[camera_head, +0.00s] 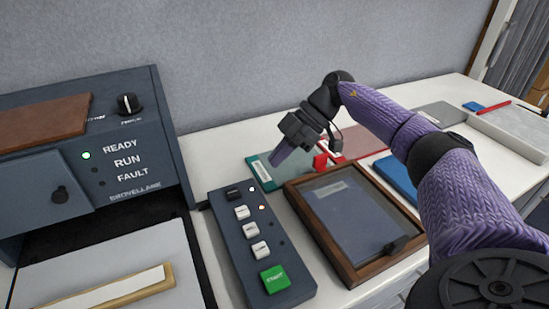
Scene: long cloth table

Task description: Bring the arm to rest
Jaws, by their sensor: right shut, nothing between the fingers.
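My right arm, in a purple knitted sleeve, comes in from the right edge. My right gripper (278,156) is shut with nothing in it. Its fingers point down and to the left, over the teal folder and beyond the far end of the button panel (283,288). I cannot tell how high above the folder the tips are. My left gripper is not in view.
A dark machine (125,163) with a lit READY lamp and a knob stands at left. A wood-framed case (347,268) lies right of the panel. A teal folder (263,172), a red object (321,161) and a blue folder (393,175) lie behind it. A grey wall closes the back.

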